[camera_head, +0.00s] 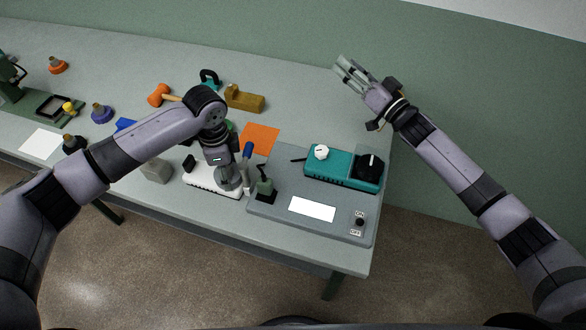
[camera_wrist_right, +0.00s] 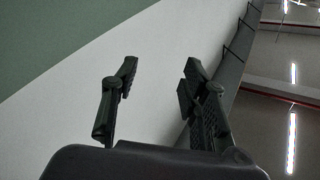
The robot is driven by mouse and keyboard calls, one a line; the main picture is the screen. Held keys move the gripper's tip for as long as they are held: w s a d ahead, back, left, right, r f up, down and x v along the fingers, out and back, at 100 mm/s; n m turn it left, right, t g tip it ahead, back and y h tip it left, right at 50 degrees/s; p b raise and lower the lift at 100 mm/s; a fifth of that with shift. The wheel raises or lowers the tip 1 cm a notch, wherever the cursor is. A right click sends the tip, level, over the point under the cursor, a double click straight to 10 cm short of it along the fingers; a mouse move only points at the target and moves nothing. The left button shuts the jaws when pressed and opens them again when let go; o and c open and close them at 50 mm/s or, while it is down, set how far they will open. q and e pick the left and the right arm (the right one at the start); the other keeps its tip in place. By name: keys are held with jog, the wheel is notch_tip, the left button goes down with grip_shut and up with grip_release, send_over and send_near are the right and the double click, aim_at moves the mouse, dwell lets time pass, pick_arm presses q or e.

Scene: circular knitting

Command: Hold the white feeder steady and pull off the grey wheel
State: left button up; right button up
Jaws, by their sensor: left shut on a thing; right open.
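The white feeder (camera_head: 204,181) is a low white body near the table's front edge in the head view, with a black knob-like part at its left end. My left gripper (camera_head: 230,184) reaches down onto its right end and is shut on it; the fingers are hard to make out there. I cannot clearly make out the grey wheel; my left gripper covers part of the feeder.
A teal box (camera_head: 334,172) with a white and a black knob stands on a grey panel (camera_head: 280,207) right of the feeder. A grey block (camera_head: 157,171) lies to the left. Several tools lie behind.

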jog(key=s+a+f+m+g+y, duration=0.1)
jog(key=s+a+f+g+y, duration=0.15)
jog(key=s+a, duration=0.35)
jog(key=s+a+f+g+y, duration=0.1)
jog(key=s+a+g+y, duration=0.25)
jog(key=s+a, duration=0.3)
pick_arm(q)
jog(key=shift+c, duration=0.2)
pick_arm(e)
jog(key=m+g, duration=0.2)
jog(key=m, duration=0.4)
send_near(248, 154)
jog(key=shift+s+d+r+h, duration=0.1)
jog(key=shift+s+d+h, duration=0.1)
jog(key=shift+d+h, duration=0.3)
jog(key=shift+w, duration=0.1)
jog(key=shift+w+a, duration=0.2)
jog(key=shift+a, duration=0.1)
jog(key=x, duration=1)
jog(key=shift+w+a, duration=0.15)
jog(key=shift+a, duration=0.25)
jog(key=shift+c, duration=0.5)
